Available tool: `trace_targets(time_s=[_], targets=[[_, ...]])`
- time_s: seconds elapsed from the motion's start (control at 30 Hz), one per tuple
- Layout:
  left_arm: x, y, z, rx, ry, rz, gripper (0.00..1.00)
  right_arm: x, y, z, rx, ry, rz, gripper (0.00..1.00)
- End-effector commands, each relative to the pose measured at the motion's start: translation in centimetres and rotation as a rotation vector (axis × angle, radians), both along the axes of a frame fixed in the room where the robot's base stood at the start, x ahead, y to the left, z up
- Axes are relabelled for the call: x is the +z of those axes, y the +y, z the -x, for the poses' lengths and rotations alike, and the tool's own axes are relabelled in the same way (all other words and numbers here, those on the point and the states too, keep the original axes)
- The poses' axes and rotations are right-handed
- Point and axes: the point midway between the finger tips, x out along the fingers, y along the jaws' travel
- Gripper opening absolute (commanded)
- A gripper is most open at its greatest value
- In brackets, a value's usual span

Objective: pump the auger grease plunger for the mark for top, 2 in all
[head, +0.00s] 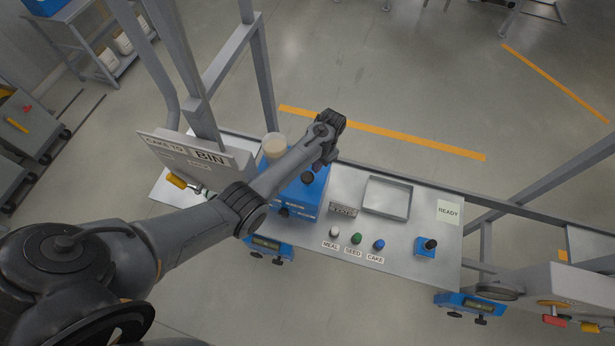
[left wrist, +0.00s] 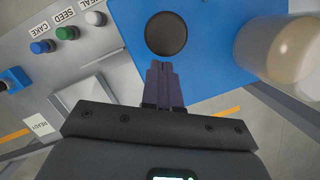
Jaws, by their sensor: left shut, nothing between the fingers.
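A blue housing (head: 293,197) stands on the metal bench, with a round black knob (head: 307,177) on top, which looks like the plunger. In the left wrist view the black knob (left wrist: 166,33) shows from above as a dark disc on the blue top. My left gripper (head: 319,165) is above the housing, pointing down. Its fingers (left wrist: 163,68) are shut and empty, just beside the knob in the picture; I cannot tell whether they touch it. A clear jar (head: 274,148) with beige contents stands on the housing. My right gripper is not in view.
White, green and blue buttons (head: 356,238) marked MEAL, SEED and CAKE line the bench front. An empty tray (head: 387,198), a READY card (head: 448,211) and a small blue box with a black knob (head: 426,247) lie right. A CAKE TO BIN sign (head: 197,154) and frame posts stand left.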

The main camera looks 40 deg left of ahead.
Motion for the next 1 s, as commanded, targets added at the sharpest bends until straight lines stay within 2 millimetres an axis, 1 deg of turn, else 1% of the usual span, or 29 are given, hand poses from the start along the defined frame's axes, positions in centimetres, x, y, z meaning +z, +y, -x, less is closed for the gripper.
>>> trace_targets(time_s=[0.23, 0.37, 0.47, 0.57, 0.8, 1.0], targets=[[0.1, 0.0, 0.0, 0.000, 0.001, 0.000, 0.00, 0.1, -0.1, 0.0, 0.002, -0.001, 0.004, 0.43], [0.6, 0.0, -0.1, 0.000, 0.001, 0.000, 0.00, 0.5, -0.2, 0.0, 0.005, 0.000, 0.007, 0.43], [1.6, 0.0, -0.3, 0.000, 0.001, 0.000, 0.00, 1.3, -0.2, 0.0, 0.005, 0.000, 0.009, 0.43], [3.1, 0.0, -0.6, 0.000, 0.000, 0.000, 0.00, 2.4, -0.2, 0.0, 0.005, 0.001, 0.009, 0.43], [7.2, -0.2, -1.7, -0.001, 0.000, 0.000, 0.00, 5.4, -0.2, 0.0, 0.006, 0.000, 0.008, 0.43], [9.5, -0.2, -2.3, 0.000, 0.001, 0.000, 0.00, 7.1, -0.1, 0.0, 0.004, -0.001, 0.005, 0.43]])
